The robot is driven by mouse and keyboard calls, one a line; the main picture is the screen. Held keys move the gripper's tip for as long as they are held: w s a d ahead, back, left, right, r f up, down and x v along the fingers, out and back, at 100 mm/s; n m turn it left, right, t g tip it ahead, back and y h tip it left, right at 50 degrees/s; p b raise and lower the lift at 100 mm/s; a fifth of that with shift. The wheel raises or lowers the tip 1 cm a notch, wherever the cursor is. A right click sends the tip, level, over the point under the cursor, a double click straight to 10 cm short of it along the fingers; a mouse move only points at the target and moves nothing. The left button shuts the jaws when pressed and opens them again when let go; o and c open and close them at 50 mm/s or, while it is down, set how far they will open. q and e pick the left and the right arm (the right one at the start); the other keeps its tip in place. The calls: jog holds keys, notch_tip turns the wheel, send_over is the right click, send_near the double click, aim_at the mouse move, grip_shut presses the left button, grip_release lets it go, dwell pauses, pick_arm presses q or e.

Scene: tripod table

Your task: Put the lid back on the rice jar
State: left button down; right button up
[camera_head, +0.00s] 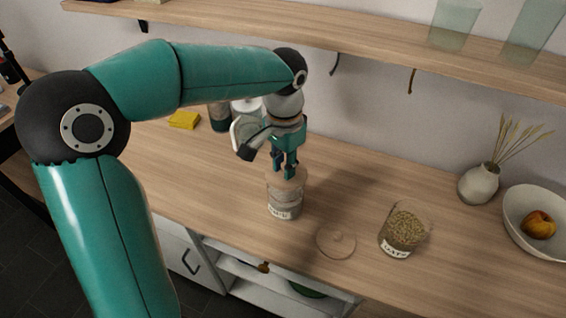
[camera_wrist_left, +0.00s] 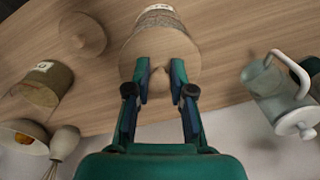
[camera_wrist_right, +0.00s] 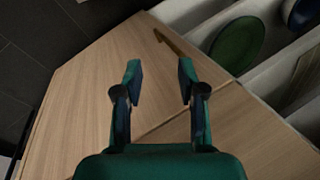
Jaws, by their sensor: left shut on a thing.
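My left gripper (camera_head: 285,176) points down over a glass jar (camera_head: 284,204) with pale contents and a label I cannot read clearly. It is shut on the knob of a round wood-coloured lid (camera_wrist_left: 160,58), which lies over the jar's mouth; I cannot tell whether it is fully seated. The jar's label shows beyond the lid in the left wrist view (camera_wrist_left: 157,9). A second lid (camera_head: 336,242) with a knob lies flat on the counter. Beside it stands an open jar of grain (camera_head: 405,229). My right gripper (camera_wrist_right: 159,78) is open and empty near a wooden surface.
The wooden counter (camera_head: 210,182) is clear left of the jar. A glass press pot (camera_wrist_left: 280,95), a yellow block (camera_head: 184,120), a vase (camera_head: 478,184) and a fruit bowl (camera_head: 518,220) stand around. A shelf (camera_head: 380,38) runs above; open shelving (camera_head: 285,284) lies below.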

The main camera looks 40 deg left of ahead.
pick_arm(q)
jog(key=c, duration=0.9)
grip_release()
jog(key=shift+c, duration=0.2)
jog(key=shift+o, duration=0.4)
jog(key=o, duration=0.4)
jog(key=shift+r, duration=0.1)
jog(key=shift+r+p, duration=3.05)
jog(key=shift+r, duration=0.4)
grip_shut()
